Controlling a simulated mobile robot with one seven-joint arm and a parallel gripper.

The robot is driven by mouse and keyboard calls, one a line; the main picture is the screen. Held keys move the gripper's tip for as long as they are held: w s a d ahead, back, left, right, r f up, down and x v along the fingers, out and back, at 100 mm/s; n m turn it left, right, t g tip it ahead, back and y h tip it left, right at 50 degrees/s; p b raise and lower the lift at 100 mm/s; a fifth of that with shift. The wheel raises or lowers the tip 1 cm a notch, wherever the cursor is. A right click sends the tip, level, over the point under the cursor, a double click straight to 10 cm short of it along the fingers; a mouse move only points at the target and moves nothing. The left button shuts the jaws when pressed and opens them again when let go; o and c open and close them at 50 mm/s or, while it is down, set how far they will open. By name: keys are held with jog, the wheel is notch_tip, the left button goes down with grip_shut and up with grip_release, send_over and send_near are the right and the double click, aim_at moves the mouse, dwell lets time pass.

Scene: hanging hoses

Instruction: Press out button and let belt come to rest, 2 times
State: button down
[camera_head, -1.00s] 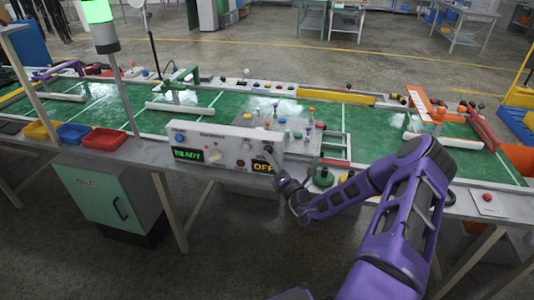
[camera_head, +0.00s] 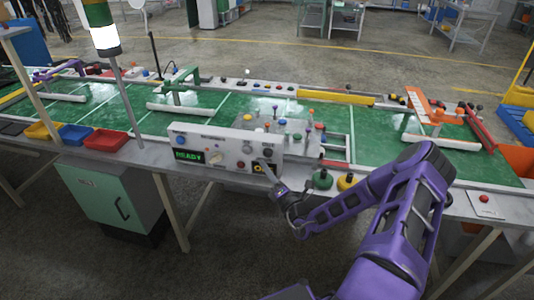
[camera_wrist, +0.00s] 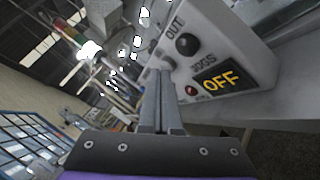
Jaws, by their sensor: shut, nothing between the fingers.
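A pale control box (camera_head: 225,135) with several knobs and buttons stands on the bench's front edge. In the wrist view, the lettering OUT shows on the box (camera_wrist: 232,45) near a black round button (camera_wrist: 187,43). The wrist view shows the closed fingers (camera_wrist: 162,82); contact with a button cannot be told.
A lamp post (camera_head: 105,40) at left glows white, and a green READY display (camera_head: 188,155) is lit. Yellow, blue and red trays (camera_head: 105,141) sit to the left. A green mushroom button (camera_head: 322,179) and a yellow one (camera_head: 346,181) stand right of my gripper.

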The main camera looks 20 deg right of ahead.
jog(key=shift+s+a+p, duration=0.35)
jog(key=shift+s+a, duration=0.4)
jog(key=shift+s, duration=0.3)
dwell(3.4)
